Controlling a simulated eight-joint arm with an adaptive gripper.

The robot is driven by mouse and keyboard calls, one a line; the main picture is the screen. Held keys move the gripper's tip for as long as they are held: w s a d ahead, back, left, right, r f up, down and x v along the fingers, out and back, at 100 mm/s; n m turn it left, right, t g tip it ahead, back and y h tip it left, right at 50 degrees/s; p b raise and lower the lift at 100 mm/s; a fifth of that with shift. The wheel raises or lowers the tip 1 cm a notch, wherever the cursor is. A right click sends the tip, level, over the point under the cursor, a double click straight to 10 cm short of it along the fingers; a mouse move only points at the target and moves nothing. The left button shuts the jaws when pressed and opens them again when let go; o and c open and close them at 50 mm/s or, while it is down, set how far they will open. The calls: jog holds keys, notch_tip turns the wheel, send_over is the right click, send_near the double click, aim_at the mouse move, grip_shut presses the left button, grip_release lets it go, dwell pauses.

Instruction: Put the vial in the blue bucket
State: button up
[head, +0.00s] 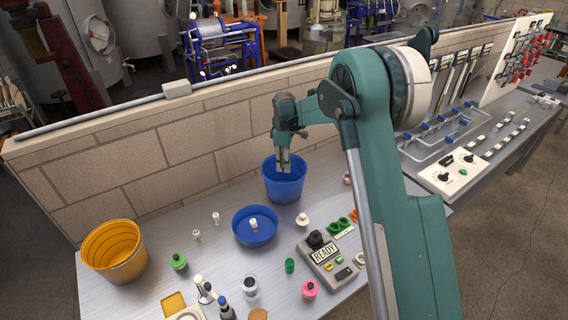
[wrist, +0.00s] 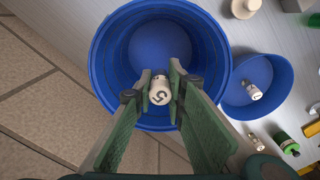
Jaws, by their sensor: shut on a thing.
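My gripper (head: 283,168) is at the mouth of the blue bucket (head: 286,190), near the wall. In the wrist view, my gripper (wrist: 160,84) is shut on a small white vial (wrist: 160,94) with a dark mark on its end. The vial is framed by the inside of the blue bucket (wrist: 104,62), toward the near side of its opening. The bucket's visible floor is bare. In the head view the held vial is hidden or too small to make out. I cannot tell its exact height against the rim.
A shallow blue bowl (head: 240,238) holds another white vial (head: 253,224). A yellow bucket (head: 112,262) is at the left, and a READY device (head: 325,257) is at the right. A brick wall (head: 190,160) runs behind.

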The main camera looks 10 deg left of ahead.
jog(key=o, duration=0.9)
jog(key=shift+r+p, duration=0.75)
jog(key=shift+r, duration=2.75)
